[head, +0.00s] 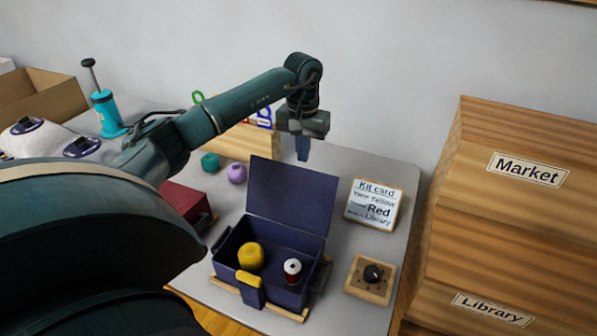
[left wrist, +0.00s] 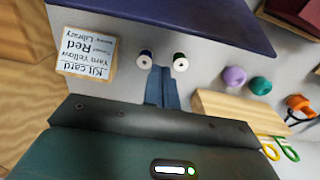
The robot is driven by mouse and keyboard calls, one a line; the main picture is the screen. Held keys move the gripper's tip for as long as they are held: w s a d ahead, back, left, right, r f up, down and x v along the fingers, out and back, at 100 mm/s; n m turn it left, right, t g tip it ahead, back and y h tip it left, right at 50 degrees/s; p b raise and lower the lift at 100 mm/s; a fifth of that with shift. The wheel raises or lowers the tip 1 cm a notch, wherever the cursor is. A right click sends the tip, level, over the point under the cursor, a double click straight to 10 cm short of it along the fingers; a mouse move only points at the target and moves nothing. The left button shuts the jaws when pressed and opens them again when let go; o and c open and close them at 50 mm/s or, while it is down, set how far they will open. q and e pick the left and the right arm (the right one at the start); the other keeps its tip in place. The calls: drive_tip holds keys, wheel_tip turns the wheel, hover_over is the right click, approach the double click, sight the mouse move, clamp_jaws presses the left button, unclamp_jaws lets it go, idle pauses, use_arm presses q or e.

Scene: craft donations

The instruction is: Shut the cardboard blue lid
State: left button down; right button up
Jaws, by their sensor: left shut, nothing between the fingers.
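The dark blue box (head: 229,250) stands open on the table. Its blue lid (head: 290,197) is raised about upright at the back edge. My left gripper (head: 302,152) points down behind and above the lid, shut and empty. In the left wrist view its fingers (left wrist: 162,90) are together, and the lid (left wrist: 185,18) spans the top, apart from them. My right gripper is not in view.
A kit card (head: 374,204) stands right of the lid, with a wooden knob block (head: 370,279) in front. Two spools (left wrist: 146,60) stand behind the lid. Purple (head: 237,173) and teal (head: 210,162) balls and a dark red box (head: 187,203) lie left. Wooden bins (head: 515,220) rise right.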

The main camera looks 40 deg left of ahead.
sight(297, 174)
use_arm(q)
drive_tip(key=s+f, duration=0.1)
drive_tip(key=f+p, duration=0.1)
drive_tip(key=f, duration=0.1)
drive_tip(key=s+d+f+p, duration=0.1)
drive_tip(key=shift+s+f, duration=0.25)
drive_tip(key=shift+s, duration=0.1)
drive_tip(key=shift+s+d, duration=0.1)
drive_tip(key=shift+s, duration=0.25)
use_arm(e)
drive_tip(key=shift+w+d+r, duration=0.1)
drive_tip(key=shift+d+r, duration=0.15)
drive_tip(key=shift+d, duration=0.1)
